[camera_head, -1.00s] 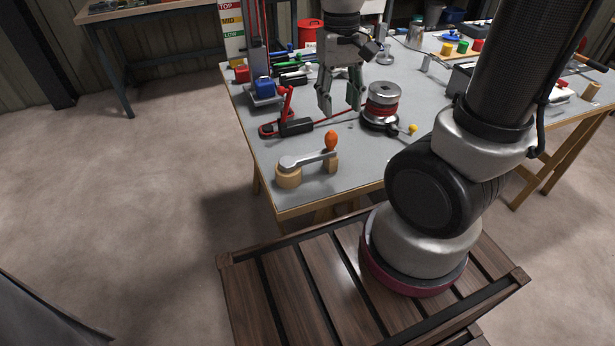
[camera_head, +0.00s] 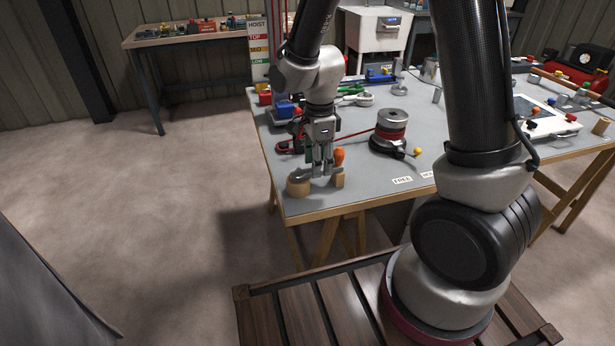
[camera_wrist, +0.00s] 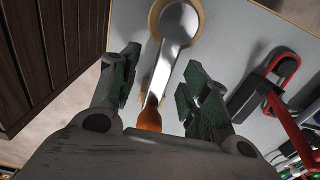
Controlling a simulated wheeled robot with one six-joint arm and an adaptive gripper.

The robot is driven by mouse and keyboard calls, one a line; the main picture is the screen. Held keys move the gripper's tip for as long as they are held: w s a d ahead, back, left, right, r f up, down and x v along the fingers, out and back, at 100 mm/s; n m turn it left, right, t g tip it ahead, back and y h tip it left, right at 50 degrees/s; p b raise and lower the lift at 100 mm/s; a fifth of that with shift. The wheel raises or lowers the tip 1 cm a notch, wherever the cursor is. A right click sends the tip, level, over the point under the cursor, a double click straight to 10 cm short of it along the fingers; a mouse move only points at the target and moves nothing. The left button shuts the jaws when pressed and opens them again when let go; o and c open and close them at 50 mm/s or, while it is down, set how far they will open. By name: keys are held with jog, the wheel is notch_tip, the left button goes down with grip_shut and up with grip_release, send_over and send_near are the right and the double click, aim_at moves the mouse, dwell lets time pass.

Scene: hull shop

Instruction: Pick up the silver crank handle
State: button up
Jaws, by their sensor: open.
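The silver crank handle lies across two wooden supports near the table's front left corner. Its round end (camera_wrist: 180,22) and its arm show in the wrist view, and its orange knob (camera_head: 339,157) stands up at the right end in the head view. My gripper (camera_head: 322,170) is open and points down over the crank's arm. In the wrist view the two green-padded fingers (camera_wrist: 160,88) stand on either side of the silver arm, apart from each other. Part of the crank is hidden behind the fingers in the head view. I cannot tell whether they touch it.
A round wooden block (camera_head: 297,188) supports the crank's round end. A red-handled device (camera_wrist: 272,88) stands close by on the grey table (camera_head: 355,195). A winch-like drum (camera_head: 391,128) with a red band sits to the right. The table's front edge is near the crank.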

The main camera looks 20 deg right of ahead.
jog(key=f, duration=0.4)
jog(key=shift+w+d+f, duration=0.15)
jog(key=shift+w+f, duration=0.05)
jog(key=shift+f, duration=0.05)
grip_shut()
notch_tip(320, 180, up, 10)
jog(key=shift+r, duration=0.1)
dwell(0.3)
